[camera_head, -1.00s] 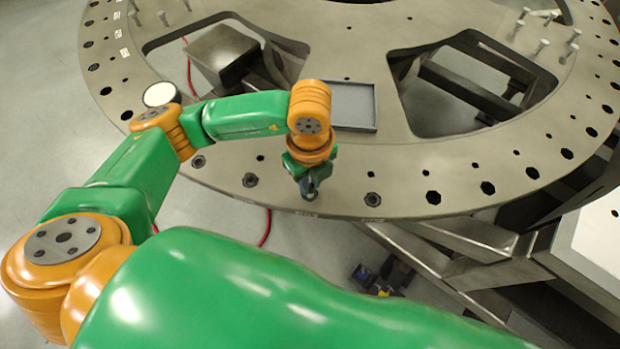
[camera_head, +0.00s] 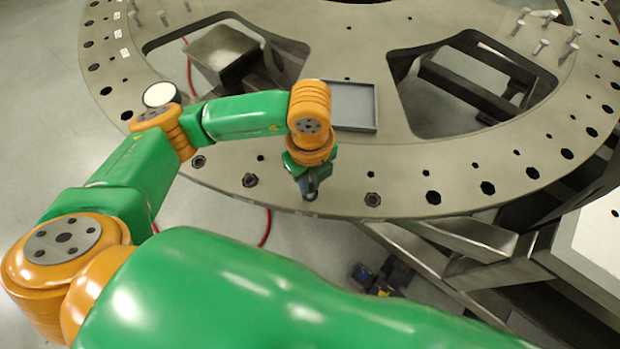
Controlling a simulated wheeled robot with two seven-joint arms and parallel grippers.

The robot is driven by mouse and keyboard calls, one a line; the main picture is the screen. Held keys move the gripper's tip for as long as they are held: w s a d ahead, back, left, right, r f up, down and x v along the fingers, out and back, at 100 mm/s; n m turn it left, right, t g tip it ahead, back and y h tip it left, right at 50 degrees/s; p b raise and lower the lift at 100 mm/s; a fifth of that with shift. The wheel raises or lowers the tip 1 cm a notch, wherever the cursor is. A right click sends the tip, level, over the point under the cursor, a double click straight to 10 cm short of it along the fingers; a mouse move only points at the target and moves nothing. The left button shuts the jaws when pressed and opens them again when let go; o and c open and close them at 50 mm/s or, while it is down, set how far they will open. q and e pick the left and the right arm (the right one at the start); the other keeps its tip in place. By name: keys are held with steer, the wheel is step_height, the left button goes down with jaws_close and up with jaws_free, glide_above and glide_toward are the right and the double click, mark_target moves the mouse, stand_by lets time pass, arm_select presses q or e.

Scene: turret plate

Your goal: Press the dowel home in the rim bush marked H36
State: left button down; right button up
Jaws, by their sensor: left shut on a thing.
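The turret plate (camera_head: 430,175) is a large beige ring with a row of dark bushes along its rim. My left gripper (camera_head: 309,191) points down at the near rim, between a bush on its left (camera_head: 250,180) and a bush on its right (camera_head: 373,199). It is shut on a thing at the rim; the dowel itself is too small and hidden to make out. The bush under the gripper is covered by it. The marking H36 cannot be read. My right gripper is not in view.
A grey shallow tray (camera_head: 354,106) lies on the plate behind the gripper. Several bolts (camera_head: 541,46) stand at the upper right. Large cutouts (camera_head: 470,85) open through the plate. A dark object (camera_head: 383,275) lies on the floor below the rim.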

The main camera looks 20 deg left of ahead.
arm_select(q)
steer(key=shift+f+b, duration=0.7)
steer(key=shift+f, duration=0.1)
stand_by(1.1)
steer(key=c, duration=0.9)
jaws_free()
steer(key=shift+r, duration=0.15)
step_height(320, 180, up, 7)
steer(key=p, duration=0.5)
steer(key=shift+r+p, duration=0.1)
steer(key=shift+p, duration=0.3)
steer(key=shift+f, duration=0.2)
